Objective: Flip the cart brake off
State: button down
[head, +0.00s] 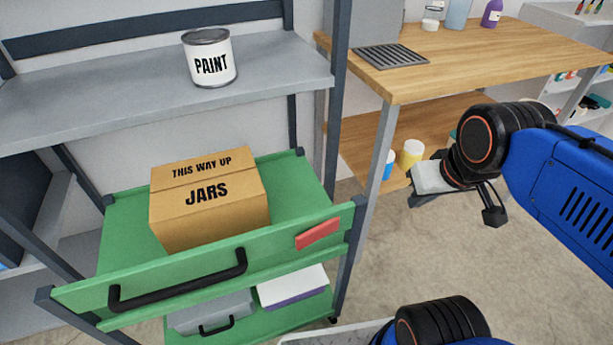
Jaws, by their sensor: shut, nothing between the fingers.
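The green cart (125,268) stands at the lower left, with dark corner posts and a black handle (180,283) on its front panel. A flat red tab (317,234) sits at the right end of that panel, tilted up to the right. It is the only brake-like part I see. The cart's wheels are mostly hidden. My gripper (415,200) is at the right of the view, in front of the wooden bench. It is shut and empty, apart from the cart and to the right of the red tab.
A cardboard box marked JARS (208,200) rests on the cart's top tray. Below are a grey case (212,312) and a white box (292,287). A paint can (209,58) stands on the grey shelf (110,95). The wooden bench (480,55) is behind my arm. Bare floor lies right of the cart.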

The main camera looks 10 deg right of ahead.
aim_at(308, 238)
jog(key=k+l+z, duration=0.1)
jog(key=k+z, duration=0.2)
jog(key=k, duration=0.15)
jog(key=k+l+z, duration=0.2)
jog(key=k+z, duration=0.15)
jog(key=k, duration=0.15)
